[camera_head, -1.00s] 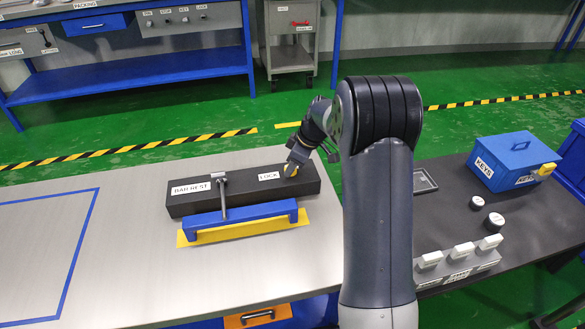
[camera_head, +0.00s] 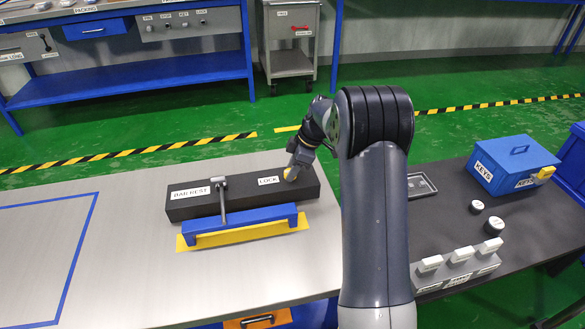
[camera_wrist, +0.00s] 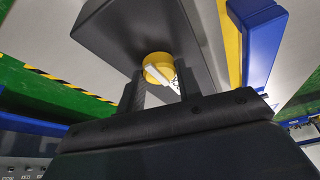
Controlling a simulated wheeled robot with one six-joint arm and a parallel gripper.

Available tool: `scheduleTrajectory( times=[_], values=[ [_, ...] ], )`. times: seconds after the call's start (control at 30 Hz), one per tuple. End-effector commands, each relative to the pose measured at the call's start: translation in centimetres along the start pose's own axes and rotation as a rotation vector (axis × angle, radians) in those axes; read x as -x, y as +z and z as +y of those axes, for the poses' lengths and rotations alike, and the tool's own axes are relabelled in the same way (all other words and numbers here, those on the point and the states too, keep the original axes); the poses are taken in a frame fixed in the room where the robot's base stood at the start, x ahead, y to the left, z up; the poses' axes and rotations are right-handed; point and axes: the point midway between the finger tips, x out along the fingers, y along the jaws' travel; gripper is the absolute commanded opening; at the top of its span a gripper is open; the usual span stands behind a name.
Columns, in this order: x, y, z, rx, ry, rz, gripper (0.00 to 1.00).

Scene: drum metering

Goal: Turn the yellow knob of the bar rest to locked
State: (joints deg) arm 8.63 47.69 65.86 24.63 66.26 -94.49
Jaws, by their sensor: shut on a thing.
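The bar rest (camera_head: 240,195) is a long black block on the light grey table, with white labels reading BAR REST and LOCK. Its round yellow knob (camera_head: 290,173) sits near the right end, by the LOCK label, and is partly hidden by my gripper (camera_head: 294,168). In the wrist view the yellow knob (camera_wrist: 156,62) has a pale raised grip across it. My gripper (camera_wrist: 158,88) has a finger on each side of the knob and is shut on it. A metal T-shaped bar (camera_head: 221,195) crosses the block toward the blue handle piece (camera_head: 244,223).
A yellow strip (camera_head: 205,241) lies beneath the blue handle piece. To the right, a dark table holds a blue KEYS box (camera_head: 515,165), a small tray (camera_head: 421,186), and white-topped round items. The left of the grey table is clear, with a blue outline (camera_head: 80,235).

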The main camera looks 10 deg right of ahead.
Motion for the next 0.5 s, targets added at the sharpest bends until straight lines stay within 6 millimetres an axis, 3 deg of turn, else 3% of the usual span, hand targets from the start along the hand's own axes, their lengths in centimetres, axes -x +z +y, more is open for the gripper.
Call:
scheduleTrajectory(
  times=[0.1,0.13,0.37,0.5],
  values=[
    [-0.01,0.05,0.0,0.002,0.0,-0.002,0.11],
    [-0.01,0.05,0.0,0.002,0.0,-0.002,0.36],
    [-0.01,0.03,0.0,0.001,0.0,-0.001,0.55],
    [-0.01,0.02,0.0,0.0,0.0,-0.001,0.55]
  ],
)
